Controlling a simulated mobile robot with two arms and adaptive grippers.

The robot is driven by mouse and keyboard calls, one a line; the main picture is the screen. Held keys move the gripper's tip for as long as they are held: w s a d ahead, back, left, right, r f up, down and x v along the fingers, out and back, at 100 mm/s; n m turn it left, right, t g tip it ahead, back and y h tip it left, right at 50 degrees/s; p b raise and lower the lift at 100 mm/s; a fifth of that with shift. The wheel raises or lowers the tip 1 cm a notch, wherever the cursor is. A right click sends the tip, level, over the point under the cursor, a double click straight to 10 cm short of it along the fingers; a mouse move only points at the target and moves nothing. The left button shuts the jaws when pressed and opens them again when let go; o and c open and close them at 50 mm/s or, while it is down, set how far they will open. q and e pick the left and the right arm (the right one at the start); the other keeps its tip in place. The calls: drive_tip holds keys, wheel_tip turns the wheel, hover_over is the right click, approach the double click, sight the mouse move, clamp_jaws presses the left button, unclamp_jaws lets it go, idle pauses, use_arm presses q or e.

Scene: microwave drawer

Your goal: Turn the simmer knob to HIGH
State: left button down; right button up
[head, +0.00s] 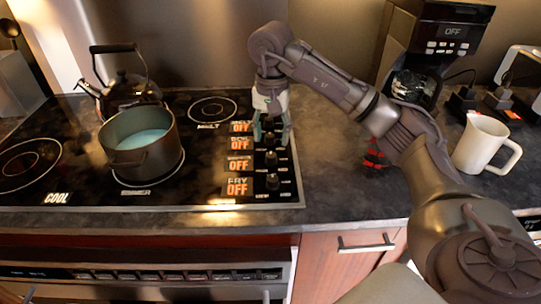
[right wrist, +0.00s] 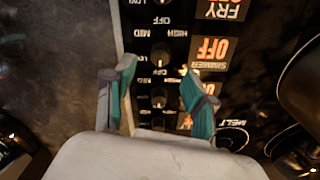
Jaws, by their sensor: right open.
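The simmer knob (head: 271,158) is a small black knob on the right side of the cooktop. It is beside an orange SIMMER display (head: 239,164) that reads OFF. It also shows in the right wrist view (right wrist: 161,55), just beyond my fingertips. My right gripper (head: 271,142) points down over the knob column. Its two teal-grey fingers (right wrist: 157,76) are open and apart, with a neighbouring knob (right wrist: 158,97) seen between them. No knob is gripped. Whether a fingertip touches the panel cannot be told. My left gripper is not in view.
The FRY knob (head: 272,182) is nearer the front edge, with its FRY display (head: 238,187) reading OFF. A pot (head: 140,140) and a kettle (head: 130,92) stand on the cooktop at left. A white mug (head: 482,142) and a coffee maker (head: 437,40) are at right.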

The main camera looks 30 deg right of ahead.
sight(271, 155)
wheel_tip(271, 155, down, 6)
drive_tip(key=shift+r, duration=0.2)
drive_tip(key=shift+f, duration=0.45)
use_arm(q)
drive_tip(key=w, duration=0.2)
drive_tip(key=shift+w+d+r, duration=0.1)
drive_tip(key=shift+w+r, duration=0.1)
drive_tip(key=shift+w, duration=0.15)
use_arm(e)
clamp_jaws()
